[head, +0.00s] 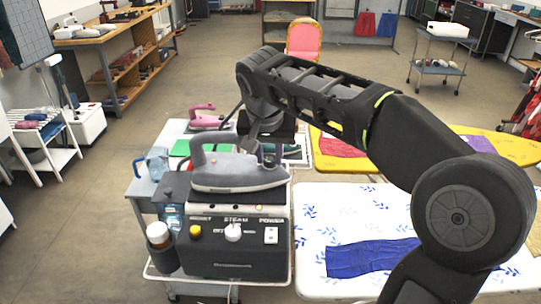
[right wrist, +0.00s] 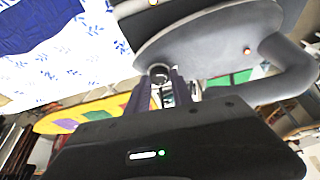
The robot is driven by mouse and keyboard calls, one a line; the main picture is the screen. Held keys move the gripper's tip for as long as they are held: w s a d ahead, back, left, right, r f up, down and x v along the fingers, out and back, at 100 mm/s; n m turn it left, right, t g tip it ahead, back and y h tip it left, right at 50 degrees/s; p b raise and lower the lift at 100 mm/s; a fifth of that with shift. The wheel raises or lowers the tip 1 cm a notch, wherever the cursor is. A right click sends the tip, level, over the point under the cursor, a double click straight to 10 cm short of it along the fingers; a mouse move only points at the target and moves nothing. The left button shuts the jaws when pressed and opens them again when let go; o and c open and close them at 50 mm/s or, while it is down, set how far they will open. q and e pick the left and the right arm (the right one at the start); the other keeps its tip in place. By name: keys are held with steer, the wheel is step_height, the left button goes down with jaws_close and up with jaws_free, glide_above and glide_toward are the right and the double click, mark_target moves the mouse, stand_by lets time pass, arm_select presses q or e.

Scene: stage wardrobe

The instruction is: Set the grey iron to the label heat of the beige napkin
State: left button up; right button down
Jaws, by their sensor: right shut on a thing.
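My right gripper (head: 268,145) is at the iron's far right side, partly hidden behind the iron. In the right wrist view its two fingers (right wrist: 167,92) are closed on a small round dark knob (right wrist: 160,73) at the edge of the iron (right wrist: 205,42). The knob's marks cannot be read. A tan surface (head: 535,232) shows at the right edge behind my arm; I cannot tell whether it is the beige napkin. No label is readable. My left gripper is out of view.
A blue cloth (head: 370,257) lies on a white board with blue leaves (head: 312,205). Behind it a yellow board (head: 345,163) carries red and purple cloths. A pink iron (head: 207,118) stands behind the grey one. A brown bottle (head: 158,235) sits at the station's left.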

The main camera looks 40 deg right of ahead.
steer(key=shift+w+a+m+g+h, duration=0.1)
steer(key=shift+m+g+h, duration=0.25)
steer(key=shift+m, duration=0.95)
steer(key=c, duration=1.1)
jaws_free()
